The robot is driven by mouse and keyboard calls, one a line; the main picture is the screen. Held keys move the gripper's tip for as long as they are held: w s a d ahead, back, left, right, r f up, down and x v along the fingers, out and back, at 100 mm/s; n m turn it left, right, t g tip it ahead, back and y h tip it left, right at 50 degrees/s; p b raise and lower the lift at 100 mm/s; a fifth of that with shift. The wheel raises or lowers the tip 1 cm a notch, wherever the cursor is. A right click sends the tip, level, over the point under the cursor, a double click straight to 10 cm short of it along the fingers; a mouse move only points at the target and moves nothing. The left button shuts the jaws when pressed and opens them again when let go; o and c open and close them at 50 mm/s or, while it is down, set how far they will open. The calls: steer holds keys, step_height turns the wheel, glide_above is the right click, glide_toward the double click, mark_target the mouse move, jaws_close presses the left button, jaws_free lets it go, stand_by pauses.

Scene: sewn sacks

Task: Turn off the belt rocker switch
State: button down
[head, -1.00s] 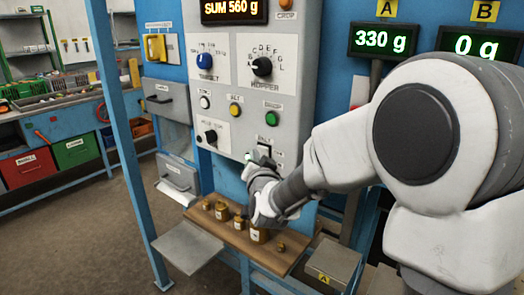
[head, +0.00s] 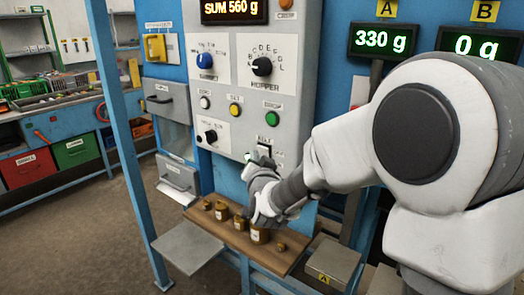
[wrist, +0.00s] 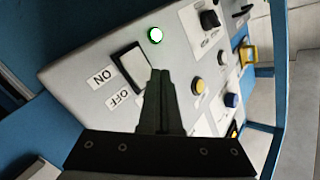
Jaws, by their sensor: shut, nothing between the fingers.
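The belt rocker switch (wrist: 130,70) is a light rocker in a black frame on the grey panel, with ON and OFF labels beside it in the wrist view. A green lamp (wrist: 155,35) next to it is lit. In the head view the switch (head: 264,150) is low on the panel, partly behind my gripper. My gripper (wrist: 155,73) is shut and empty. Its fingertips overlap the OFF-side edge of the rocker in the wrist view; I cannot tell whether they touch it. Which way the rocker is tilted is not clear.
The grey panel (head: 300,75) also carries knobs and coloured buttons above the switch. A wooden shelf (head: 275,262) with several brass weights (head: 222,211) lies below my gripper. A blue post (head: 122,150) stands to the left.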

steer(key=shift+w+d+r+b, duration=0.1)
steer(key=shift+w+d+b, duration=0.15)
steer(key=shift+w+b, duration=0.15)
steer(key=shift+w+d, duration=0.2)
steer(key=shift+d, duration=0.05)
stand_by(0.7)
steer(key=shift+a+b, duration=0.1)
steer(key=shift+b, duration=0.2)
steer(key=shift+s+a+b, duration=0.4)
steer(key=shift+s, duration=0.2)
steer(key=shift+s+a+f+b, duration=0.2)
steer(key=shift+s+a+b, duration=0.25)
steer(key=shift+s+a, duration=0.45)
steer(key=shift+s+a+f+b, duration=0.2)
steer(key=shift+s+a+b, duration=0.35)
steer(key=shift+s, duration=0.55)
